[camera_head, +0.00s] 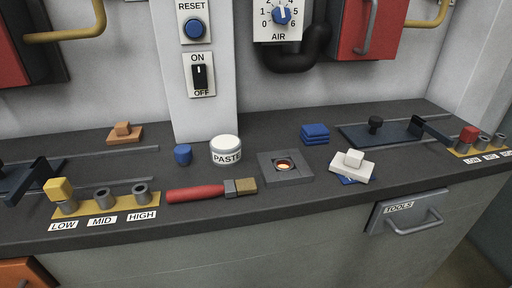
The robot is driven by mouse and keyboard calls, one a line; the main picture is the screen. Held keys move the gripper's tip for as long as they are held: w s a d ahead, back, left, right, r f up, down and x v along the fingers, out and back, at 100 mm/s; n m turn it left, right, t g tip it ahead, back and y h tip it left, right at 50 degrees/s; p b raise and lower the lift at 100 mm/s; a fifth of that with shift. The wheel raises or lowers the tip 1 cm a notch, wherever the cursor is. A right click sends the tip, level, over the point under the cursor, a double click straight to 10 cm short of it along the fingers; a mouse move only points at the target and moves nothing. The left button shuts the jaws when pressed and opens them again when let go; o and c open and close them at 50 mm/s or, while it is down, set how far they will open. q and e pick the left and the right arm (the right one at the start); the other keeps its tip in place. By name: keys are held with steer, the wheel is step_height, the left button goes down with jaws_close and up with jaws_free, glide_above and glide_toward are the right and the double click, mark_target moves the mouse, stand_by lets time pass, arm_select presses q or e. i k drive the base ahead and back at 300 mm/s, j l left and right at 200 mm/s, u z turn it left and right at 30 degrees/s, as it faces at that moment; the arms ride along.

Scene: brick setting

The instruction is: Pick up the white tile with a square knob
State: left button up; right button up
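The white tile with a square knob (338,167) lies on the dark bench, right of centre. Its knob points up. It rests on top of a blue piece (349,181), whose edge shows under the tile's front; the rest of that piece is hidden. Neither of my grippers shows in the head view.
A square grey block with a glowing hole (297,178) sits just left of the tile. A stack of blue tiles (314,134) is behind it. A dark plate with a black knob (360,137) lies to the right. A paste jar (226,151) and a red-handled brush (195,193) lie left.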

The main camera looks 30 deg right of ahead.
mark_target(351, 165)
steer(key=z, duration=1.45)
